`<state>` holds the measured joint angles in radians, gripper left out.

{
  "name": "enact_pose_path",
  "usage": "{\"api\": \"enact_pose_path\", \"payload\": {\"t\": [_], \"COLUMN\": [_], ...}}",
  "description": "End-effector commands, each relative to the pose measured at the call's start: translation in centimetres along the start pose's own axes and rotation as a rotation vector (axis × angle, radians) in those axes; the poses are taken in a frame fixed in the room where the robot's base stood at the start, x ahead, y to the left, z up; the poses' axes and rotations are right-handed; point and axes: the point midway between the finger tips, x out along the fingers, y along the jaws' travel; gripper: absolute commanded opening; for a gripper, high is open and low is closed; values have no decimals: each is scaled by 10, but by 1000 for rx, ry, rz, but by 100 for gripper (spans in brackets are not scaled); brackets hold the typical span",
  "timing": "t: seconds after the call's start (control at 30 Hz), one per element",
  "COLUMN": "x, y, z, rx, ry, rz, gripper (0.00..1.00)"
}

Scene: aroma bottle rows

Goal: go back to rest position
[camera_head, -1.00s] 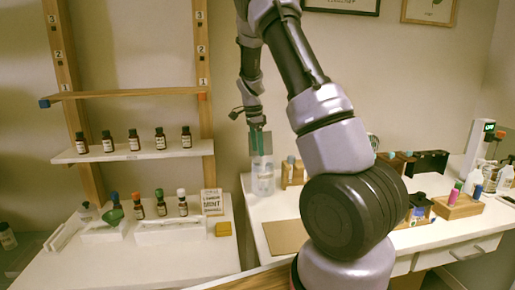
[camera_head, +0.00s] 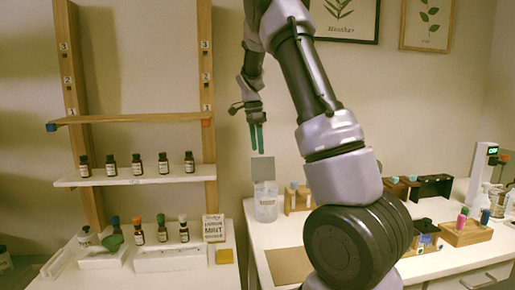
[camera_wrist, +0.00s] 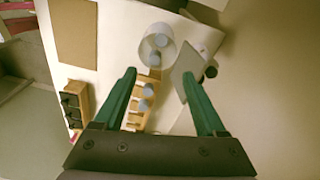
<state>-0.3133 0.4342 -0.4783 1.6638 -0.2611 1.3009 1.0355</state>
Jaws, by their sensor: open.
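My gripper (camera_head: 257,150) hangs from my raised arm above the right-hand counter, with its two green fingers pointing down. It is open and empty. In the wrist view the fingers (camera_wrist: 160,75) are spread wide, with nothing between them but the counter scene below. A clear labelled jar (camera_head: 265,208) stands on the counter under the gripper; it shows from above in the wrist view (camera_wrist: 156,46). A grey square plate (camera_head: 263,169) shows just above the jar, below and apart from the fingertips; in the wrist view (camera_wrist: 187,72) it is beside the jar.
A wooden rack (camera_head: 300,201) with bottles stands right of the jar. A brown mat (camera_head: 287,265) lies in front. At left, a white shelf (camera_head: 125,180) bears several dark bottles, above a table with more bottles and a sign (camera_head: 214,228). The wall around the gripper is clear.

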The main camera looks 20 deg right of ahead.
Motion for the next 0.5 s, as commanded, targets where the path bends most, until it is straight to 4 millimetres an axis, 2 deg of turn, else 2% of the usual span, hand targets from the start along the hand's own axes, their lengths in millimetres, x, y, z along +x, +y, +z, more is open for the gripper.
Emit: {"api": "enact_pose_path", "payload": {"t": [0.33, 0.5], "x": [-1, -20], "y": [1, 19], "z": [0, 1], "rx": [-3, -67], "ry": [-3, -46], "rz": [-3, -44], "gripper": [73, 73]}}
